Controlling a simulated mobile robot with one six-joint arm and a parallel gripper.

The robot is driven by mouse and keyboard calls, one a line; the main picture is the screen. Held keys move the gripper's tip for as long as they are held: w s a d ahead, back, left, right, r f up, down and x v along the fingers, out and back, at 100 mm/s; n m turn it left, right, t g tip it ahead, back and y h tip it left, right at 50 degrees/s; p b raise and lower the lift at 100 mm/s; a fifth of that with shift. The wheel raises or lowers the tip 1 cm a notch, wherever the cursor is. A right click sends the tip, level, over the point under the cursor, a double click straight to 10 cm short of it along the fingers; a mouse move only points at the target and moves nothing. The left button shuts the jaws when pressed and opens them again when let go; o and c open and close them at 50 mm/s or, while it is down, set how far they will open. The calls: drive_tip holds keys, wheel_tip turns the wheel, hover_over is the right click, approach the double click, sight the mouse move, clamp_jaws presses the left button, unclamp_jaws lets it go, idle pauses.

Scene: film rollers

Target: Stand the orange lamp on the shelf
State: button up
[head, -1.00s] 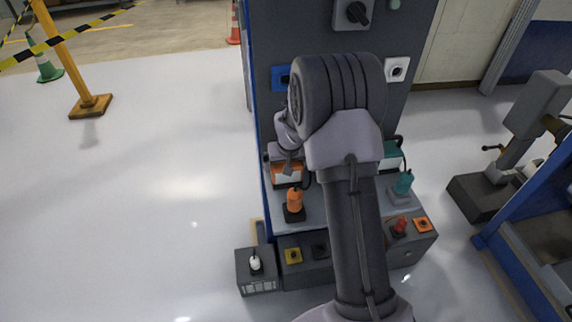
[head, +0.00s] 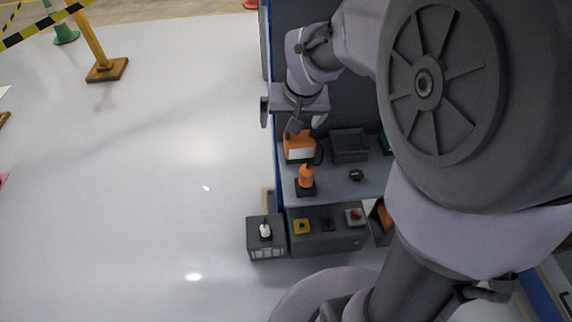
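An orange, bottle-shaped thing, which looks like the orange lamp (head: 306,176), stands upright on a dark square base on the grey ledge (head: 350,188) of the tall cabinet. Behind it is an orange box with a white label (head: 299,151), with a dark cable beside it. My gripper (head: 292,120) is above and behind the lamp, over the orange box in the picture. Its jaws look spread wide, with nothing seen between them. It does not appear to touch the lamp. My arm hides much of the cabinet's right side.
A dark tray (head: 349,145) and a small black knob (head: 356,175) are on the ledge at right.

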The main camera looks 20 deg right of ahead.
drive_tip(key=s+a+r+y, duration=0.1)
drive_tip(key=s+a+r, duration=0.1)
drive_tip(key=s, duration=0.5)
drive_tip(key=s+a+r, duration=0.2)
drive_tip(key=s+a, duration=0.3)
drive_tip(key=s, duration=0.2)
drive_tip(key=s+a+r+t+y, duration=0.1)
drive_tip(key=s+a+r, duration=0.1)
drive_tip(key=s+a, duration=0.2)
drive_tip(key=s, duration=0.3)
drive_tip(key=shift+s+a+r+m+y, duration=0.25)
drive_tip(key=shift+s+r+m+y, duration=0.05)
drive_tip(key=shift+r, duration=0.05)
